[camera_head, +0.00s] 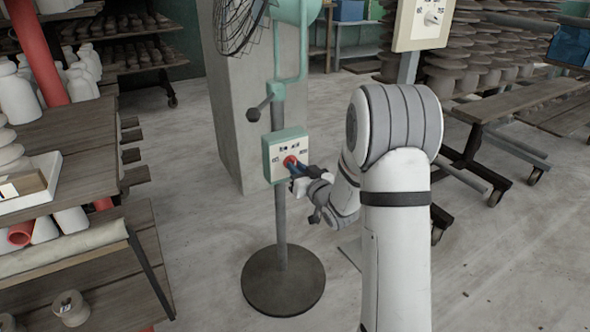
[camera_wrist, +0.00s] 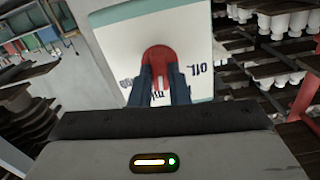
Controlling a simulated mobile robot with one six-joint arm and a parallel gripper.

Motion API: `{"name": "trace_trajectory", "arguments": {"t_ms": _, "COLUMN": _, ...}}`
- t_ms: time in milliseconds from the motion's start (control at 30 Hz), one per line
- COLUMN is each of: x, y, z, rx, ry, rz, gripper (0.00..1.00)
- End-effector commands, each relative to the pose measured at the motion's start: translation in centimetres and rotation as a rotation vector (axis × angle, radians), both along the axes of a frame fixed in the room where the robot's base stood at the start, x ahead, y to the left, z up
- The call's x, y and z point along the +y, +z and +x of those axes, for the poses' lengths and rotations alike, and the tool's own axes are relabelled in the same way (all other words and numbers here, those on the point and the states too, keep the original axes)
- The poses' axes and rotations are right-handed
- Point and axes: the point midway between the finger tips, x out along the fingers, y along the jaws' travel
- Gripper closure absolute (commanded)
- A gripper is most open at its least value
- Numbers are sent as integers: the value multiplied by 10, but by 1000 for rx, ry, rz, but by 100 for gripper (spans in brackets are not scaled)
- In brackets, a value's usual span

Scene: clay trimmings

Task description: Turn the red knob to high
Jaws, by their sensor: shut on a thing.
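The red knob (camera_head: 289,161) sits on the white face of a green-edged control box (camera_head: 272,165) on the fan's pole. My gripper (camera_head: 294,168) reaches it from the right, with its fingers at the knob. In the wrist view the red knob (camera_wrist: 158,58) lies between the two dark fingers of my gripper (camera_wrist: 159,77), which are shut on it. A white pointer mark shows on the knob. Dark labels are printed around it on the box face (camera_wrist: 190,45), partly hidden by the fingers and too small to read surely.
A concrete pillar (camera_head: 240,100) is behind. Shelves with white pots (camera_head: 15,95) are at left, a bench (camera_head: 500,100) at right. Another white panel (camera_head: 423,22) is at top right.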

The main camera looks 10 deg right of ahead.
Motion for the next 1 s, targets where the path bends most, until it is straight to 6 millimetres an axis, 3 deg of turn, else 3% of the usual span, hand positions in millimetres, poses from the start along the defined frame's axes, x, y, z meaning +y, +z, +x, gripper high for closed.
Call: {"name": "trace_trajectory", "arguments": {"t_ms": 1000, "x": 3, "y": -7, "z": -2, "rx": 294, "ry": 0, "rz": 856, "gripper": 100}}
